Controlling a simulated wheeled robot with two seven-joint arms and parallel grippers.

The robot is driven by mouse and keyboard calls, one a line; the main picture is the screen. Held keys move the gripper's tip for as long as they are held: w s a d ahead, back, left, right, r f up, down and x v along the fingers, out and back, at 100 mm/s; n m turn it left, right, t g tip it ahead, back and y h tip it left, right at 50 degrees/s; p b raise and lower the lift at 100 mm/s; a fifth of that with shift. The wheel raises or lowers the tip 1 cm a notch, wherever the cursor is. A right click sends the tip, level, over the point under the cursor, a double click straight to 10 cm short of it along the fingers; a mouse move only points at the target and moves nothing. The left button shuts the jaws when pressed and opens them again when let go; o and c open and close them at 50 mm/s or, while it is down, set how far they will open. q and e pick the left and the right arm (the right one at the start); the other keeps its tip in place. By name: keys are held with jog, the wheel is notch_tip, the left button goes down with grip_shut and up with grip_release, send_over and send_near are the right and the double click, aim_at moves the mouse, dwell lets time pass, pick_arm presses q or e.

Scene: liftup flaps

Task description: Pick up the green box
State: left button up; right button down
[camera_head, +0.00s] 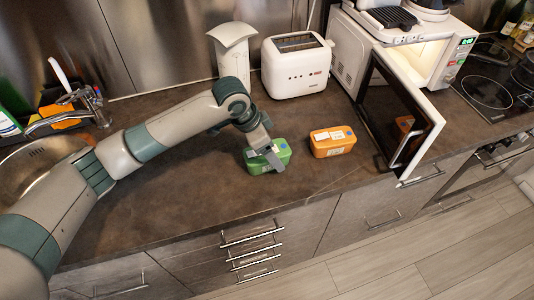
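The green box (285,154) is a small container on the dark countertop, left of a similar orange box (333,142). My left gripper (266,159) is down at the green box, with a grey finger across its top and front side. The gripper covers part of the box, and I cannot tell whether the fingers are closed on it. The box appears to rest on the counter. My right gripper is not in view.
A white microwave (433,50) stands at the right with its door (399,115) swung open over the counter. A white toaster (295,66) and a white stand (232,49) are behind the boxes. A sink (33,158) is at the left. The front middle counter is clear.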

pick_arm(q)
jog(key=shift+d+f, duration=0.1)
jog(key=shift+f, duration=0.05)
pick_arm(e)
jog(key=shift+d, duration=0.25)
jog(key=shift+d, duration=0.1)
pick_arm(q)
jog(key=c, duration=1.3)
jog(key=shift+c, duration=0.2)
jog(key=shift+w, duration=0.1)
